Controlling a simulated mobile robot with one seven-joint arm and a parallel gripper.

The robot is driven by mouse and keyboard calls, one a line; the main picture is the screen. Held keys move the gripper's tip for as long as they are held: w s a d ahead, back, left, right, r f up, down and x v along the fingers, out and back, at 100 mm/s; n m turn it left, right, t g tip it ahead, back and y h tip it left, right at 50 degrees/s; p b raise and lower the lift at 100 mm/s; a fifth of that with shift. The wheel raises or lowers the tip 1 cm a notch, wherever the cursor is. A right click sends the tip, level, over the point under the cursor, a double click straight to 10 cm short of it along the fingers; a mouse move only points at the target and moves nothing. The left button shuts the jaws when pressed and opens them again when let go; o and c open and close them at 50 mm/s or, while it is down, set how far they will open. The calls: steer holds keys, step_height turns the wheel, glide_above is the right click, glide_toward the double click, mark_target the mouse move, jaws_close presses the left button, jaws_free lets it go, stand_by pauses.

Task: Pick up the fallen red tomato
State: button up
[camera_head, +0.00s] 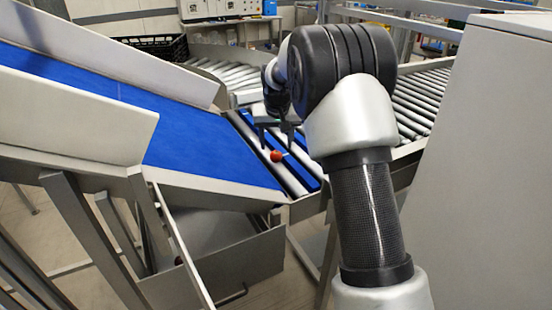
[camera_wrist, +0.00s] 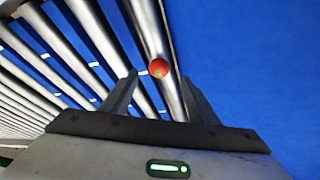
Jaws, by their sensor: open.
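A small red tomato (camera_head: 276,156) lies at the lower end of the blue belt, by the first metal rollers. In the wrist view the tomato (camera_wrist: 158,68) sits on a roller beside the blue belt edge. My gripper (camera_wrist: 160,85) is open, with one finger on each side of the line to the tomato. The tomato shows just beyond the fingertips, roughly midway between them, and nothing is held. In the head view my gripper (camera_head: 272,130) is partly hidden by my arm and hangs close above the tomato.
The sloping blue belt (camera_head: 200,140) has raised metal side walls (camera_head: 70,110). A roller conveyor (camera_head: 415,100) runs behind my arm. A metal tray (camera_head: 235,265) hangs below the belt end. A large grey cabinet (camera_head: 485,170) stands at right. A black crate (camera_head: 160,45) is at the back.

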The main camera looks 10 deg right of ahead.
mark_target(276, 154)
steer(key=shift+x, duration=3.45)
steer(key=shift+r, duration=0.1)
steer(key=c, duration=1.1)
